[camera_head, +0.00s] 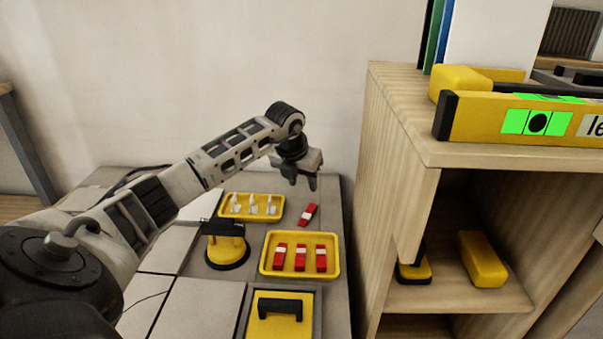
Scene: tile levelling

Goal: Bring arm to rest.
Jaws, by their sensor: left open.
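My left arm comes in from the left and reaches over the low tiled surface. My left gripper (301,184) points down with its fingers apart, and I see nothing between them. It hangs above the far end of the surface. A single red and white piece (307,215) lies below it, outside the trays. A yellow tray (268,262) holds 3 red and white pieces. A smaller yellow tray (234,213) behind it holds 3 white pieces. My right gripper is not in view.
A yellow and black suction-cup-like tool (226,245) and a yellow block with a black handle (281,316) stand on the surface. A wooden shelf (388,150) rises close on the right, with a yellow level (475,119) on top. A pale wall is behind.

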